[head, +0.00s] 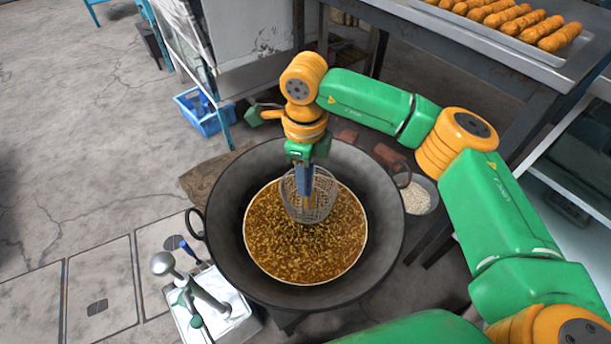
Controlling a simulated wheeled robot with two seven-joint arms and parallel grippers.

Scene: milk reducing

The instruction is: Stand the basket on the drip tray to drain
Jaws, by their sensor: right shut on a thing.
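The wire mesh basket (310,203) is over the big black wok (228,222), its lower part at or in the brown, bitty contents (305,260). My right gripper (304,172) points down from above and is shut on the basket at its upright handle; the grip itself is partly hidden. A white tray (238,312) lies on the floor at the wok's lower left, holding a grey metal tool with green parts (207,300). I cannot tell for certain whether this is the drip tray. My left gripper is out of view.
A metal tray of browned rolls (480,32) rests on the table at the upper right. A bowl of pale grains (416,198) is right of the wok. A blue crate (205,112) stands behind left. The floor at left is mostly open.

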